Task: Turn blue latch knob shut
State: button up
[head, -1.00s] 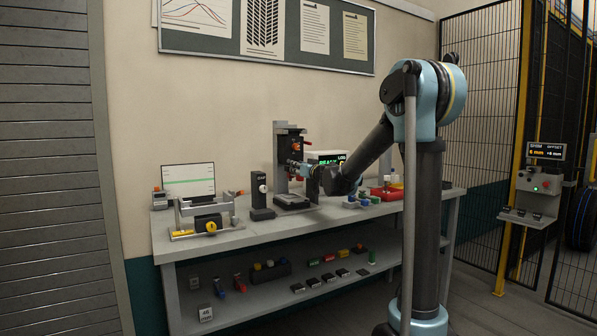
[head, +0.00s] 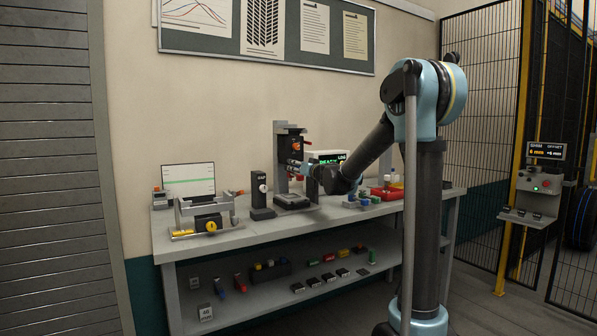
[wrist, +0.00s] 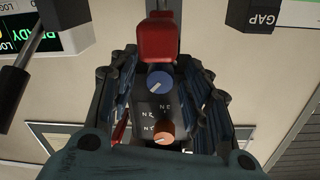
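The blue latch knob (wrist: 159,82) shows in the wrist view on a dark panel, with a pale pointer line set diagonally across its face. An orange knob (wrist: 161,133) sits below it on the same panel, beside small printed labels. My gripper (wrist: 157,76) is open, one finger on each side of the blue knob, with visible gaps; I see no contact. In the head view my gripper (head: 298,167) is at the dark upright clamp stand (head: 281,150). The blue knob cannot be made out there.
A red block (wrist: 155,38) stands just above the blue knob in the wrist view. A black gauge post (head: 262,192) stands left of the clamp on the bench (head: 235,238). A red tray (head: 385,193) with small items lies to the right.

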jog(key=v, duration=1.2)
jog(key=shift+f, duration=0.2)
